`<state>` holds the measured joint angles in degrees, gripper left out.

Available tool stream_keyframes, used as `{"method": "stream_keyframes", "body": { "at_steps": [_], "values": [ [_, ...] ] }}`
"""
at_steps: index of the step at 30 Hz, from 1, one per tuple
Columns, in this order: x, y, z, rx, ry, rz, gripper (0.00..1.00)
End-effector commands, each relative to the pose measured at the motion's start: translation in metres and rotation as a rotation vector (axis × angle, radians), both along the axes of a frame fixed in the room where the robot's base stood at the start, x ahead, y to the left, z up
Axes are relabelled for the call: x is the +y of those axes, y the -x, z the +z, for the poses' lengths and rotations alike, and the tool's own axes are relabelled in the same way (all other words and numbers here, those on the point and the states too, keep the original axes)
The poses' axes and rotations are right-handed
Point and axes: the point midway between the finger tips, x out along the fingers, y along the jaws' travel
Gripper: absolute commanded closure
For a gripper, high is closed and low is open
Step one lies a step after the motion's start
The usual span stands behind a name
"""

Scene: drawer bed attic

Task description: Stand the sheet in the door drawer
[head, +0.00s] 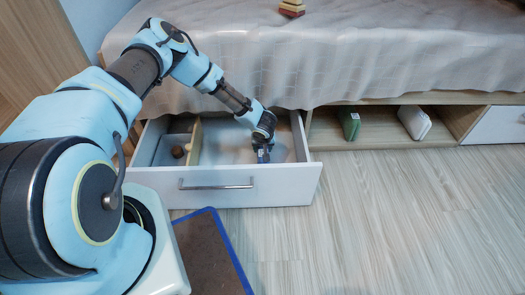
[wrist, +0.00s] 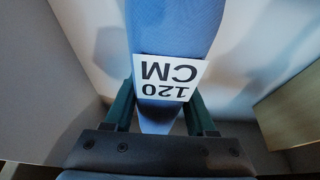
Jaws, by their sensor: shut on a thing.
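A blue sheet, folded into a narrow bundle (wrist: 172,28) with a white "120 CM" label, is between the two dark green fingers of my gripper (wrist: 160,104) in the wrist view. My gripper (head: 263,152) is shut on it. In the head view the gripper reaches down inside the right compartment of the open drawer (head: 290,182), and little of the sheet shows there. The drawer has a white front with a metal handle. Whether the sheet touches the drawer floor I cannot tell.
A wooden divider (head: 195,143) splits the drawer; a brown ball (head: 178,152) lies in its left part. An open bay (head: 375,143) to the right holds a green item (head: 349,122) and a white item (head: 414,122). The bedspread (head: 330,60) hangs above. A blue-edged mat (head: 212,255) lies in front.

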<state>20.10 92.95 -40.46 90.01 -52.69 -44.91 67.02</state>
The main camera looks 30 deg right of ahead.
Motion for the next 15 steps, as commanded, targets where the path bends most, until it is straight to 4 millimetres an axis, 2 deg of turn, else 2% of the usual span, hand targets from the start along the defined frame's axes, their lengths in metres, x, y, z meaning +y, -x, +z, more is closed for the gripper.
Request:
{"method": "stream_keyframes", "body": {
  "at_steps": [8,9,15],
  "values": [
    [-0.0005,-0.0005,-0.0003,-0.002,0.000,-0.001,1.00],
    [0.0001,-0.0003,-0.0014,-0.001,0.000,-0.001,0.43],
    [0.0001,-0.0003,-0.0009,0.000,0.000,0.000,0.20]
  ]
}}
